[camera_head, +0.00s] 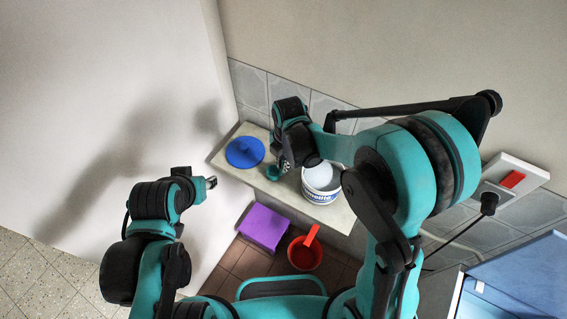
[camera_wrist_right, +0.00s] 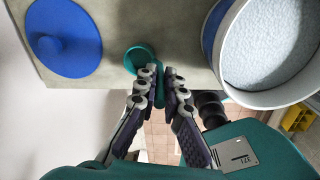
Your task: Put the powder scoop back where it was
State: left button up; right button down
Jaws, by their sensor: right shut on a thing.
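The teal powder scoop (camera_head: 273,173) is at the front part of the pale shelf (camera_head: 232,167), between the blue lid (camera_head: 245,152) and the white tub (camera_head: 322,190). My right gripper (camera_wrist_right: 160,78) is shut on the scoop's handle, and the round scoop bowl (camera_wrist_right: 143,58) sticks out past the fingertips. I cannot tell whether the scoop touches the shelf. The tub is open and holds pale powder (camera_wrist_right: 275,45) in the right wrist view. The blue lid lies flat at the left there (camera_wrist_right: 63,38). My left gripper (camera_head: 212,182) is left of the shelf, too small to read.
A wall socket with a red switch (camera_head: 512,179) and a plugged black cable is at right. A blue cabinet (camera_head: 520,280) stands at lower right. A wall closes the left side.

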jog(key=c, duration=1.6)
grip_release()
jog(key=shift+f, duration=0.15)
jog(key=shift+c, duration=0.2)
jog(key=shift+r+p, duration=0.3)
jog(key=shift+r, duration=0.25)
notch_tip(320, 180, up, 11)
jog(key=p, duration=0.2)
jog(key=s+d+r+m+t, duration=0.2)
jog(key=s+d+m, duration=0.4)
jog(key=m, duration=0.7)
jog(key=s+d+r+m+t, duration=0.2)
jog(key=s+d+m+t, duration=0.2)
jog(key=m, duration=0.9)
jog(key=s+d, duration=0.2)
jog(key=d, duration=0.2)
jog(key=shift+s+d+r+t+h, duration=0.3)
jog(key=shift+d, duration=0.05)
